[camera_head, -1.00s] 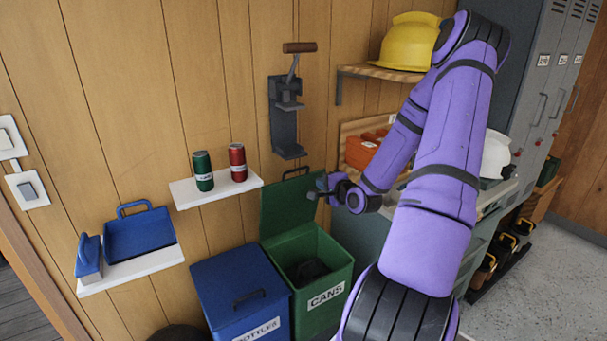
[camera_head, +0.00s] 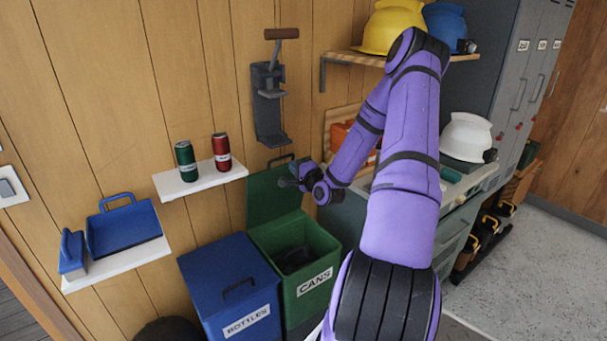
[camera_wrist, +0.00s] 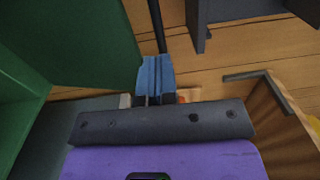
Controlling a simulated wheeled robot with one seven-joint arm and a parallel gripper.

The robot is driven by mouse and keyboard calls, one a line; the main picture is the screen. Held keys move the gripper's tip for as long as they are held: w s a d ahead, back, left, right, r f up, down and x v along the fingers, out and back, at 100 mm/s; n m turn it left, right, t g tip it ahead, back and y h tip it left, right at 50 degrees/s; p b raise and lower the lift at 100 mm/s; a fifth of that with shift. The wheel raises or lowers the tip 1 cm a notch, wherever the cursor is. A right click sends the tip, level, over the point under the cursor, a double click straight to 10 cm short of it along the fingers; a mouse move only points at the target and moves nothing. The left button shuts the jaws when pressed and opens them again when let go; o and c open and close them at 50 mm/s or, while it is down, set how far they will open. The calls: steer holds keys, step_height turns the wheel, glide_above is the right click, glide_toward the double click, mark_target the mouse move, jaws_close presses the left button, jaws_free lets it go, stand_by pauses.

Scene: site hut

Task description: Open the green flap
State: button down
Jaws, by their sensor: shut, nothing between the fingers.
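The green flap (camera_head: 268,200) is the lid of the green bin (camera_head: 320,268) labelled CANS. It stands raised, nearly upright against the wall side, and the bin's dark inside shows. My gripper (camera_head: 288,183) is shut and empty beside the flap's right edge, in front of its upper part. In the wrist view, the flap (camera_wrist: 85,40) fills the upper left, and my gripper (camera_wrist: 155,80) is to the right of its edge. I cannot tell whether they touch.
A closed blue bin (camera_head: 230,285) labelled BOTTLES stands left of the green one. A white shelf (camera_head: 200,181) with two cans is above. A can crusher (camera_head: 268,105) hangs on the wall. A drawer cabinet (camera_head: 455,220) stands right of the bins.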

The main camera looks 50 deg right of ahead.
mark_target(284, 158)
steer(key=shift+x, duration=2.25)
steer(key=x, duration=0.3)
steer(key=shift+w+r, duration=0.2)
steer(key=shift+r, duration=0.2)
steer(key=shift+s, duration=0.1)
